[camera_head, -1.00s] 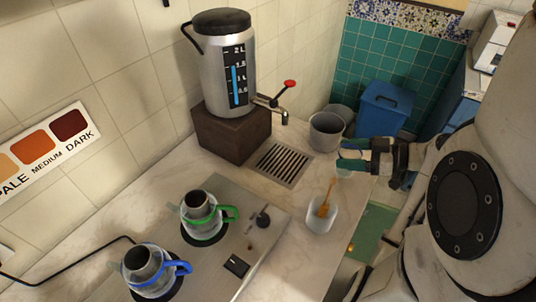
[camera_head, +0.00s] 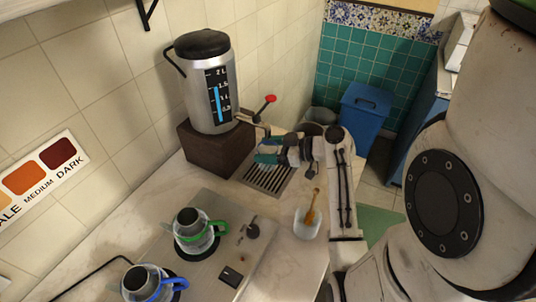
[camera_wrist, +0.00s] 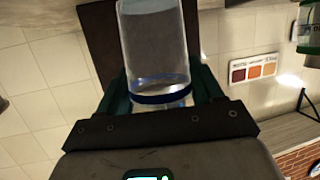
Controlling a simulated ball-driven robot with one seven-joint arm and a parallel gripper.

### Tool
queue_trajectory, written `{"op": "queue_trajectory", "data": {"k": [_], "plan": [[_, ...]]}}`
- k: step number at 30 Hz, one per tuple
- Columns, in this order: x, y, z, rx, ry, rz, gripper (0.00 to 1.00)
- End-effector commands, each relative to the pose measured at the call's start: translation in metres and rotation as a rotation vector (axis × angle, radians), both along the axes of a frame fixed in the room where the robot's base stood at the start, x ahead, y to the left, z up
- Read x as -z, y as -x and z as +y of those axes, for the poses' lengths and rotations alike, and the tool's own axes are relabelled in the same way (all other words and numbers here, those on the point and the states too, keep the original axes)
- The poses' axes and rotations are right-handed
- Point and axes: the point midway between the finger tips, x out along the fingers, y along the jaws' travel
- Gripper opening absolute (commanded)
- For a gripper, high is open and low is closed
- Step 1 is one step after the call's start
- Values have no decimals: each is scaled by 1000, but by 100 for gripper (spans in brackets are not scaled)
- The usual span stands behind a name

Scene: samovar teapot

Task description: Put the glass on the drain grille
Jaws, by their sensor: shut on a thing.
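My gripper (camera_head: 266,150) is over the far part of the metal drain grille (camera_head: 266,180), its teal fingers pointing left toward the dispenser. In the wrist view my gripper (camera_wrist: 162,98) is shut on a clear glass (camera_wrist: 155,45) with a blue band near one end. The glass is hard to make out in the head view, so I cannot tell its height over the grille. The grille is set in the pale counter, in front of the tap, and its near slots show bare.
A steel dispenser (camera_head: 208,85) with a red-knobbed tap (camera_head: 270,99) stands on a brown block (camera_head: 215,148) beside the grille. A white cup (camera_head: 307,226) holding a wooden utensil is nearer. Green-handled (camera_head: 190,230) and blue-handled (camera_head: 140,282) pots stand at the front left.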

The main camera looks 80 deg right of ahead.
Motion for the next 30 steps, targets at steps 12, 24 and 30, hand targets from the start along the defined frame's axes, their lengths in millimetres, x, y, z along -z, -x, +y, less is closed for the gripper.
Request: {"op": "queue_trajectory", "data": {"k": [12,24,30], "plan": [[32,1,0,2,0,0,33],[33,1,0,1,-1,1,85],[33,1,0,1,-1,1,92]]}}
